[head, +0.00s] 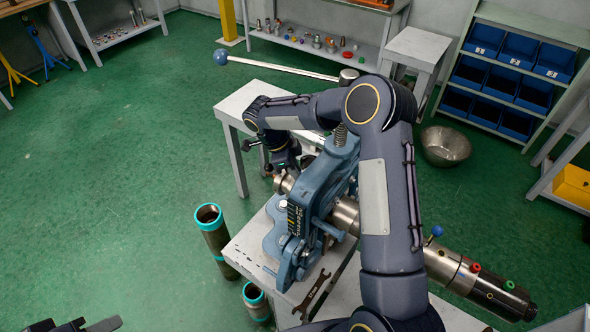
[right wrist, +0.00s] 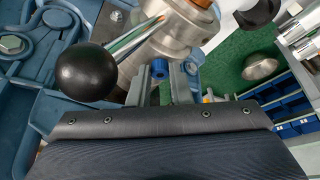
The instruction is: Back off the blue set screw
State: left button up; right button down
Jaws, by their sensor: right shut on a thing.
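The blue set screw (right wrist: 159,68) sits between the two fingertips of my right gripper (right wrist: 160,84), against a bright steel collar (right wrist: 180,28). My right gripper is shut on the screw. In the head view my right arm reaches over the blue pipe vise (head: 322,180), and the right gripper (head: 284,168) is at the steel pipe end on the vise's left side. The screw is hidden there. Only a dark, cut-off piece of my left arm or gripper (head: 75,325) shows at the bottom left edge; its fingers cannot be made out.
A black ball knob (right wrist: 86,71) is close left of the gripper. A pipe tool (head: 475,280) with blue, red and green knobs extends right from the vise. A wrench (head: 312,297) lies on the bench (head: 245,255). Teal-ended pipes (head: 213,235) stand left of it. The left floor is clear.

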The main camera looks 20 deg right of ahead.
jog(key=n+t+b, duration=0.1)
jog(key=n+b, duration=0.1)
jog(key=b, duration=0.1)
jog(key=n+b, duration=0.2)
jog(key=b, duration=0.1)
jog(key=n+t+b, duration=0.1)
jog(key=n+b, duration=0.1)
jog(key=b, duration=0.2)
jog(key=shift+s+f+n+t+h, duration=0.2)
jog(key=shift+s+n+t+h, duration=0.1)
jog(key=shift+s+r+n+t+b, duration=0.1)
jog(key=shift+n+t+b, duration=0.25)
jog(key=shift+n+b, duration=0.55)
jog(key=shift+s+r+n+t+b, duration=0.1)
jog(key=shift+n+t+b, duration=0.25)
jog(key=shift+n+b, duration=0.55)
jog(key=shift+y, duration=0.4)
jog(key=c, duration=1.3)
grip_release()
jog(key=shift+v, duration=3.95)
